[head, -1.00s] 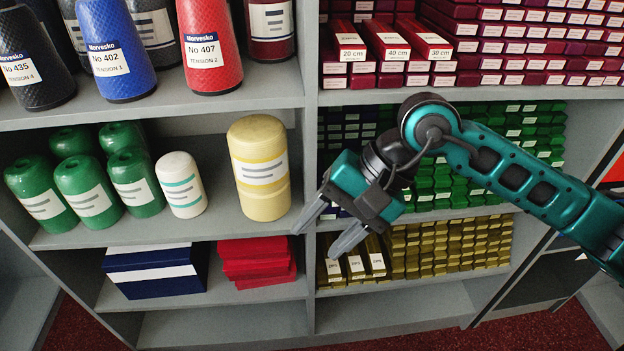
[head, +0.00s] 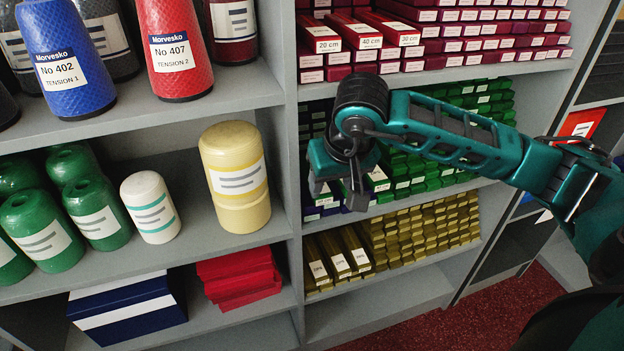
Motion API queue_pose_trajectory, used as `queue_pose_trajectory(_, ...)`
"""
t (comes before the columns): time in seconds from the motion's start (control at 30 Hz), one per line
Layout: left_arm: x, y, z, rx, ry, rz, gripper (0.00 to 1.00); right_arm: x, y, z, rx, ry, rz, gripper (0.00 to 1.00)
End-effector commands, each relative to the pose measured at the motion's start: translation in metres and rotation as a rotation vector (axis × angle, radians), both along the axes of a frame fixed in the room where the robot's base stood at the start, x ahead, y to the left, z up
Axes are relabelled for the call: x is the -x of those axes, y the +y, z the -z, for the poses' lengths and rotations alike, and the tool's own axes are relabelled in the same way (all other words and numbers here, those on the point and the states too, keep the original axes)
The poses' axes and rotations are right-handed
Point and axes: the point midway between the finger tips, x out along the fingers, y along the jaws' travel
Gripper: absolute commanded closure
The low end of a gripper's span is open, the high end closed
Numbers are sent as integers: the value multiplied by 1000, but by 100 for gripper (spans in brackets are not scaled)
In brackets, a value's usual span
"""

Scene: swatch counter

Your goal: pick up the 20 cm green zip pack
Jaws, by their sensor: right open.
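Green zip packs (head: 445,168) lie stacked in several rows on the middle shelf of the right bay. Their small white labels are too small to read, so I cannot tell which one is the 20 cm pack. My right gripper (head: 336,196) is in front of the left part of this shelf, pointing down, its fingers apart and empty. The gripper and forearm hide part of the green stacks and of the dark blue packs beside them. I see no contact between the fingers and any pack. My left gripper is not in view.
Maroon packs (head: 470,45) fill the shelf above, some labelled 20, 40 and 30 cm. Olive-gold packs (head: 415,235) lie below. The bottom right shelf is bare.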

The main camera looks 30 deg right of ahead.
Motion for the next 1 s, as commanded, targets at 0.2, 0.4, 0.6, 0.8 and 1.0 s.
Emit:
queue_pose_trajectory(0.2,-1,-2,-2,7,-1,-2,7,-7,-2,16,-2,2,1,45)
queue_pose_trajectory(0.4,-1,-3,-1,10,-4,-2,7,-24,-5,41,-3,4,2,45)
queue_pose_trajectory(0.6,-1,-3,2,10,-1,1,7,-31,-7,57,-2,1,1,45)
queue_pose_trajectory(0.8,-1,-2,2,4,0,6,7,-32,-8,57,-1,-1,0,45)
queue_pose_trajectory(1.0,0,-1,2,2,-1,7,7,-32,-8,56,-1,0,0,62)
